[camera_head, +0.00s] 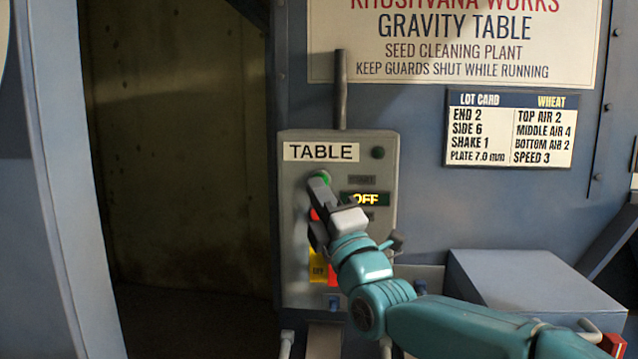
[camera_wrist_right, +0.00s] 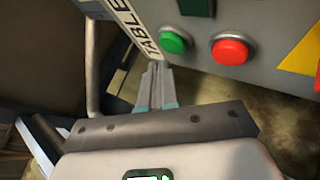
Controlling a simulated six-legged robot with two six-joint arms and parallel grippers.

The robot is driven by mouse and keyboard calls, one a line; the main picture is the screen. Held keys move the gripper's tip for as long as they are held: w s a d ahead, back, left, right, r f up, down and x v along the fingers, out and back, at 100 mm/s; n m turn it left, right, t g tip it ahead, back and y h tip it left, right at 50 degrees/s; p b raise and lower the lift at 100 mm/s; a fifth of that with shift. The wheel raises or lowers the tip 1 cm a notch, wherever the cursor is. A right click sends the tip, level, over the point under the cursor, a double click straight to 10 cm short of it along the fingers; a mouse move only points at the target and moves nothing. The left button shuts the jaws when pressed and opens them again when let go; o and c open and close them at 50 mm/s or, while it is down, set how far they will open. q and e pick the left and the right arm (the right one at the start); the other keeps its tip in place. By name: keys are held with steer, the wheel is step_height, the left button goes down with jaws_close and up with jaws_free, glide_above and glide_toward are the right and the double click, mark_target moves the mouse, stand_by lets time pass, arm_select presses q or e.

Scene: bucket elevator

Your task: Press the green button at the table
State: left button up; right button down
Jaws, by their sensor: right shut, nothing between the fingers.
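The green button (camera_head: 321,175) is on the grey control box (camera_head: 290,230) labelled TABLE, just under the label. In the right wrist view the green button (camera_wrist_right: 173,43) shows whole, with a red button (camera_wrist_right: 230,51) to its right. My right gripper (camera_head: 318,183) is shut and empty, its tips at the green button's lower edge in the head view. In the wrist view the shut fingertips (camera_wrist_right: 159,66) lie just below and left of the green button. I cannot tell whether they touch it. My left gripper is not in view.
A small display (camera_head: 366,199) on the box reads OFF. My right arm hides part of the box, including most of the red button. A lot card (camera_head: 508,130) is on the blue wall at right. A dark opening (camera_head: 185,150) lies left of the box.

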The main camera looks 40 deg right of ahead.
stand_by(0.7)
steer(key=shift+w+d+b, duration=0.25)
steer(key=shift+d+b, duration=0.05)
steer(key=shift+d, duration=0.05)
steer(key=shift+w+d, duration=0.3)
steer(key=shift+d, duration=0.05)
stand_by(0.8)
steer(key=shift+s+a+b, duration=0.1)
steer(key=shift+b, duration=0.2)
steer(key=shift+s+a+b, duration=0.45)
steer(key=shift+a+b, duration=0.05)
steer(key=shift+a, duration=0.1)
